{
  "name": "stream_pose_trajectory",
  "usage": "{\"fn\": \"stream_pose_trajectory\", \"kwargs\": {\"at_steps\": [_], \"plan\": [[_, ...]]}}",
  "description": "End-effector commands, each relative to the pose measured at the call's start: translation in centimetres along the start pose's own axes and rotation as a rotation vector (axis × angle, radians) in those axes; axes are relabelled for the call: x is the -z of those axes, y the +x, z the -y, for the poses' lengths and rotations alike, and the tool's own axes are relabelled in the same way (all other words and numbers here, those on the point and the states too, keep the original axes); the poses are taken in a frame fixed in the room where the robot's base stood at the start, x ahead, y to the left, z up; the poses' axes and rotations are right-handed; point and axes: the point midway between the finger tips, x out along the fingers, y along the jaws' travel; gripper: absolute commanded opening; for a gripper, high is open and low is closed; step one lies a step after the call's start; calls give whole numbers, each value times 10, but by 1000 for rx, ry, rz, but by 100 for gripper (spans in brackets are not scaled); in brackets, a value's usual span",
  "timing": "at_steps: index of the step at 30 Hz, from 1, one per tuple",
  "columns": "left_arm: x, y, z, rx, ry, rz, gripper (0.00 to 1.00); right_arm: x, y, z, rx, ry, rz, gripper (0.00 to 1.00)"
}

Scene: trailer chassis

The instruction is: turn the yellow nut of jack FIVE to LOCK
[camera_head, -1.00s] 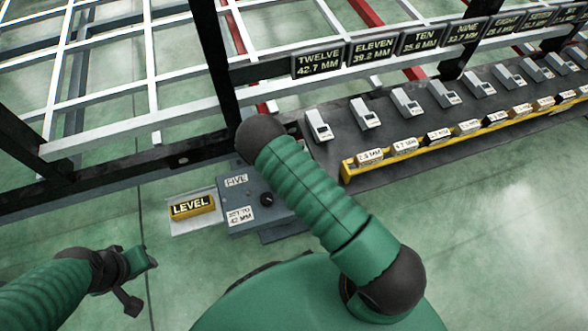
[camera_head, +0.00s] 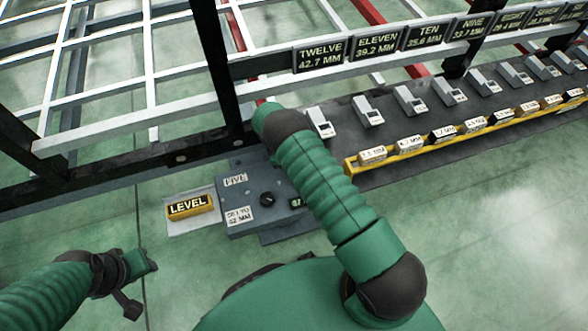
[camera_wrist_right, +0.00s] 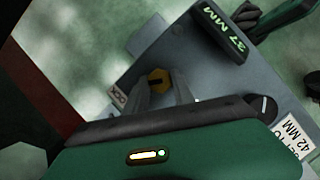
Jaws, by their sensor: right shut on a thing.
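The grey-blue box of jack FIVE (camera_head: 248,215) stands by the frame's near rail, with its name plate, a "SET TO 42 MM" label (camera_head: 239,216) and a dark knob (camera_head: 267,199). In the right wrist view, the yellow nut (camera_wrist_right: 156,80) sits between the fingertips of my right gripper (camera_wrist_right: 160,92), which is shut on it. A LOCK label (camera_wrist_right: 117,96) is beside the nut. A display (camera_wrist_right: 222,30) reads 37 MM. My right arm hides the nut and right gripper in the head view. My left gripper (camera_head: 143,278) hangs over the floor, away from the box; its opening is unclear.
A yellow LEVEL block (camera_head: 190,206) lies on a pale plate left of the box. A dark bench (camera_head: 400,135) with several grey devices and a yellow rack of labelled blocks (camera_head: 352,168) stretches right. The black and white chassis frame (camera_head: 110,158) rises behind. Floor at front left is clear.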

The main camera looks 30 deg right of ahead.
Motion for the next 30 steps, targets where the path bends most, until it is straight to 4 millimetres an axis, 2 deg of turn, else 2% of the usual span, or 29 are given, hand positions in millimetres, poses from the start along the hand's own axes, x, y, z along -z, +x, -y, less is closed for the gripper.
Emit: {"fn": "stream_pose_trajectory", "kwargs": {"at_steps": [9,23,24,29,30], "plan": [[-2,6,0,0,0,0,36,-1,1,-3,35,97,0,0],[-2,7,0,0,0,0,36,-1,0,-3,41,110,0,0],[-2,7,0,0,0,0,36,-1,0,-3,41,110,0,31],[-2,6,0,0,0,0,36,-1,0,-2,42,109,0,52],[-2,6,0,0,0,0,36,-1,0,-2,42,109,0,52]]}}
